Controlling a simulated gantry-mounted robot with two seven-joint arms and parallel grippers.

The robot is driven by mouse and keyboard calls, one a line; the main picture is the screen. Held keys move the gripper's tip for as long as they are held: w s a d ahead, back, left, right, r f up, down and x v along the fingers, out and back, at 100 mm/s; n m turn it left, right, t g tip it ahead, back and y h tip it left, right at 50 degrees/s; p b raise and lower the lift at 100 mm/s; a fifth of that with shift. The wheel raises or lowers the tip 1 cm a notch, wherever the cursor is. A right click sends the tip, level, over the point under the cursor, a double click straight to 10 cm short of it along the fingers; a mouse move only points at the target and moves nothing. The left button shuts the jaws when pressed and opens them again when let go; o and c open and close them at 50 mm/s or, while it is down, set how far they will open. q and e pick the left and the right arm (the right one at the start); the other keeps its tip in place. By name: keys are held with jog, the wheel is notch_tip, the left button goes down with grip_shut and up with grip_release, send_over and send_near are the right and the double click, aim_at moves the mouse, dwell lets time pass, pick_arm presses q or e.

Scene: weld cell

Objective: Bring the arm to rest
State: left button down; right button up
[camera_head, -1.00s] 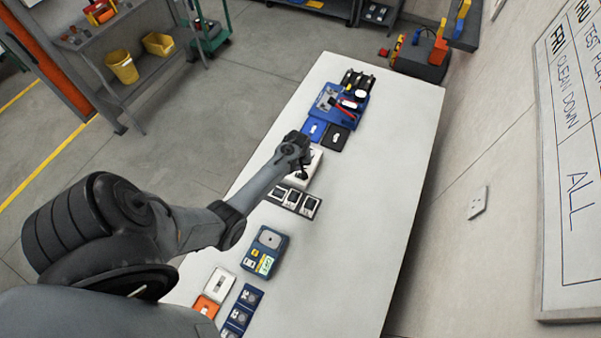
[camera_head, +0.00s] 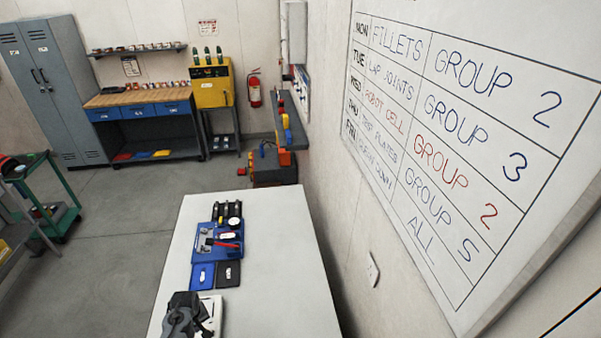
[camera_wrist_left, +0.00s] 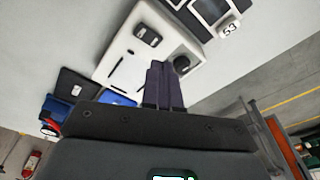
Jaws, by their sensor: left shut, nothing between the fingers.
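My left gripper (camera_head: 186,318) shows at the bottom of the head view, over the near visible part of the white table (camera_head: 265,290). In the left wrist view its two dark fingers (camera_wrist_left: 164,86) are together with nothing between them. They point at a white box-like device (camera_wrist_left: 138,48) with a dark switch and a round black knob. The fingertips overlap the device in that view; I cannot tell whether they touch it. The device also shows in the head view (camera_head: 214,312), partly hidden by the gripper. My right gripper is in neither view.
Beyond the gripper lie a blue pad (camera_head: 202,276), a black pad (camera_head: 229,274) and a blue tray (camera_head: 216,240) with tools. The table's right side is clear. A whiteboard (camera_head: 450,130) hangs on the right wall. A workbench (camera_head: 145,115) stands at the back.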

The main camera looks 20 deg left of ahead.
pick_arm(q)
jog(key=shift+m+g, duration=0.4)
jog(key=shift+g, duration=0.4)
jog(key=s+f, duration=0.1)
jog(key=s, duration=0.2)
jog(key=s+d+f, duration=0.1)
jog(key=s+f, duration=0.1)
jog(key=s, duration=0.1)
jog(key=s+f, duration=0.2)
jog(key=s, duration=0.1)
jog(key=shift+d, duration=0.2)
jog(key=s+d+r+m+t, duration=0.1)
jog(key=s+d+r+m, duration=0.2)
jog(key=d, duration=0.4)
jog(key=s+d+r+m, duration=0.3)
jog(key=s+d+r, duration=0.1)
jog(key=d, duration=0.4)
jog(key=d+r+m+t+h, duration=0.1)
jog(key=d+r+m, duration=0.2)
jog(key=d+r, duration=0.3)
jog(key=d+r+m+t, duration=0.2)
jog(key=d+r+m, duration=0.2)
jog(key=r, duration=0.9)
jog(key=d, duration=0.3)
jog(key=shift+w+d+r+m+t+h, duration=0.2)
jog(key=shift+d+r+m+t+h, duration=0.1)
jog(key=shift+r+h, duration=0.1)
